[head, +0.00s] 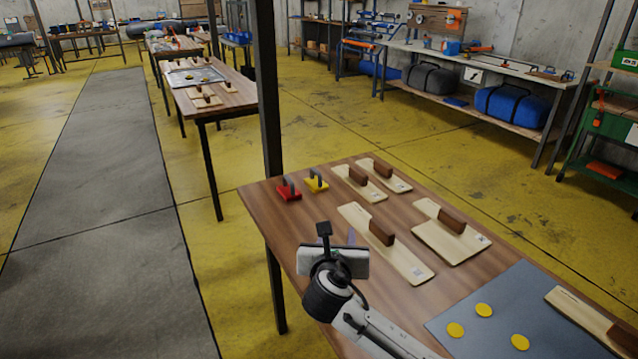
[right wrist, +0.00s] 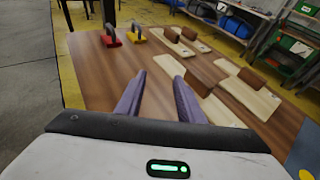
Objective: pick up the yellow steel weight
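The yellow steel weight (head: 316,184) stands at the far left part of the near wooden table, with a dark handle on top. It also shows near the top of the right wrist view (right wrist: 137,38). A red weight (head: 289,192) with a similar handle stands just left of it. My right gripper (head: 337,238) is above the table's left side, nearer than the weights and apart from them. In the right wrist view, its two purple fingers (right wrist: 158,76) are spread with nothing between them. My left gripper is not in view.
Several pale boards with brown handles (head: 381,228) lie right of the weights and gripper. A grey mat (head: 485,338) with yellow discs is at the table's near right. A dark post (head: 268,95) rises behind the table's left edge. Bare wood lies before the weights.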

